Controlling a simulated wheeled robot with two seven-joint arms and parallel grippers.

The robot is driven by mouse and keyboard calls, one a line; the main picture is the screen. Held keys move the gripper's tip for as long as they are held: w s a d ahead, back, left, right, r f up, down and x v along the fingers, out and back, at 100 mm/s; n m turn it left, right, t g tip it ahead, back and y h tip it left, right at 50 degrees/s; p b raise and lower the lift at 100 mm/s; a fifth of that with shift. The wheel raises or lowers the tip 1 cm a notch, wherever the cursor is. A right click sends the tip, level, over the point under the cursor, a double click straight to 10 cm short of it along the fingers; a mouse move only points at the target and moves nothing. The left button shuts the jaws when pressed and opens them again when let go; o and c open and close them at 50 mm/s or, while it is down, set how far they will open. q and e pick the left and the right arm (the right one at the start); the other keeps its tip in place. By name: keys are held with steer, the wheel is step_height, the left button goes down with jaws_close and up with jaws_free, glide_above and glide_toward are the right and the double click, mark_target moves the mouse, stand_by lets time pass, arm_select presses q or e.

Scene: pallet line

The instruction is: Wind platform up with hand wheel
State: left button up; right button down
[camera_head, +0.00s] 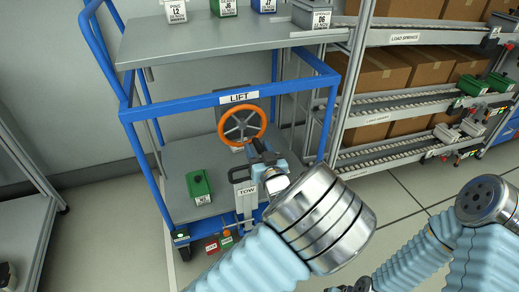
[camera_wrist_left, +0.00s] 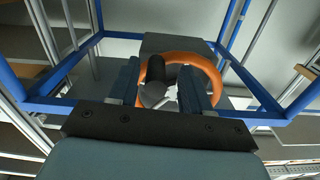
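The orange hand wheel (camera_head: 242,125) stands upright inside the blue-framed cart marked LIFT (camera_head: 240,97). In the left wrist view the wheel (camera_wrist_left: 192,58) shows behind my fingers, with its dark cylindrical handle (camera_wrist_left: 157,72) in the gap between them. My left gripper (camera_head: 262,151) is at the wheel's lower right; its fingers stand apart in the left wrist view (camera_wrist_left: 162,92). I cannot see firm contact with the handle. The cart's upper grey shelf (camera_head: 210,37) carries several bins. A dark part of my right gripper (camera_head: 362,284) shows at the bottom edge, mostly cut off.
A green bin (camera_head: 199,187) sits on the cart's lower deck (camera_head: 178,188). A TOW post (camera_head: 244,190) stands at the deck's front. A roller rack (camera_head: 410,103) with cardboard boxes is at the right. A shelf frame (camera_head: 30,205) stands at the left.

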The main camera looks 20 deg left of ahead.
arm_select(q)
steer(key=shift+d, duration=0.1)
steer(key=v, duration=1.3)
steer(key=shift+s+d, duration=0.25)
steer(key=shift+s, duration=0.05)
